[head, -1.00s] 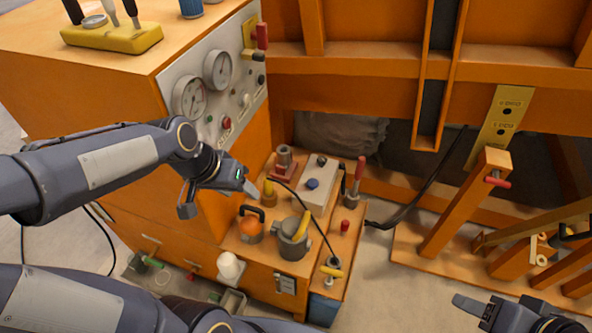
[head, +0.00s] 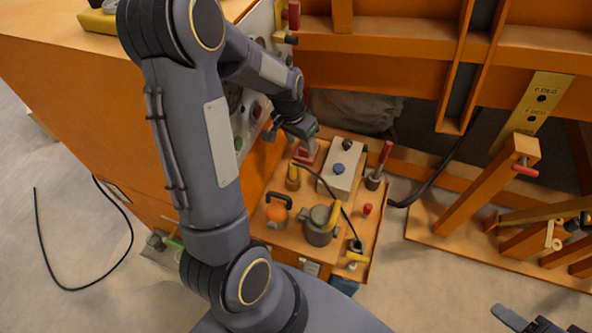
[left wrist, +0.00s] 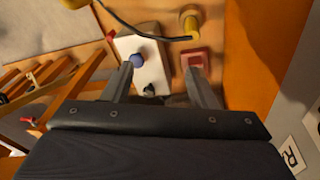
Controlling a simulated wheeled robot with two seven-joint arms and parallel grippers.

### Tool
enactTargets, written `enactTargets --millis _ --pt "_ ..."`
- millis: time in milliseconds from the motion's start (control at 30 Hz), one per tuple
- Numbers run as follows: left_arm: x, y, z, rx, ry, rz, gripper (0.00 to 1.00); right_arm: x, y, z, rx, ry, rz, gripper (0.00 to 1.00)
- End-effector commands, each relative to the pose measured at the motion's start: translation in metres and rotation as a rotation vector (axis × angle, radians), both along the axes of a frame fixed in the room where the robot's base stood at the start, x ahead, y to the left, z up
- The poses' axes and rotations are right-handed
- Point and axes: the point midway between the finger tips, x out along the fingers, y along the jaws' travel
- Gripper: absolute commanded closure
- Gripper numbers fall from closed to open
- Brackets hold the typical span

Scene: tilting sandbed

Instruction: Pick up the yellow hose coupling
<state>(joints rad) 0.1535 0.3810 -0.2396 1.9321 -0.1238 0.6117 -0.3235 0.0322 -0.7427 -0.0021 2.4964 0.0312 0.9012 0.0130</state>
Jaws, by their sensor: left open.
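A short upright yellow cylinder (head: 292,178), which looks like the hose coupling, stands on the orange shelf. A thin black hose runs close by it; I cannot tell whether they are joined. The cylinder also shows at the top of the left wrist view (left wrist: 190,22). My left gripper (head: 293,140) is open and empty, behind the cylinder in the head view. In the left wrist view its fingers (left wrist: 160,75) are over a white box (left wrist: 148,68) and a red-based fitting (left wrist: 195,60). My right gripper (head: 540,324) is partly in view at the lower right; its opening is unclear.
A grey pot with a yellow handle (head: 319,226), an orange round item with a black handle (head: 277,212) and a yellow T-shaped piece (head: 356,258) share the shelf. A gauge cabinet (head: 60,90) stands left. An orange post (head: 480,195) is at right.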

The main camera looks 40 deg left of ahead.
Motion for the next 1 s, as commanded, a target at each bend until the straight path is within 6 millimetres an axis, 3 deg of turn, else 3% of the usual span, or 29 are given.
enactTargets --millis 267,500,1000 --pt "0.012 0.019 -0.052 0.050 0.063 -0.044 0.48 0.000 0.000 0.000 0.000 0.000 0.000 0.48" --pt "0.017 0.037 -0.114 0.107 0.131 -0.114 0.48 0.000 0.000 0.001 0.000 0.000 0.000 0.48" --pt "0.018 0.043 -0.168 0.126 0.148 -0.139 0.48 0.000 0.000 -0.020 0.000 0.000 0.000 0.48"
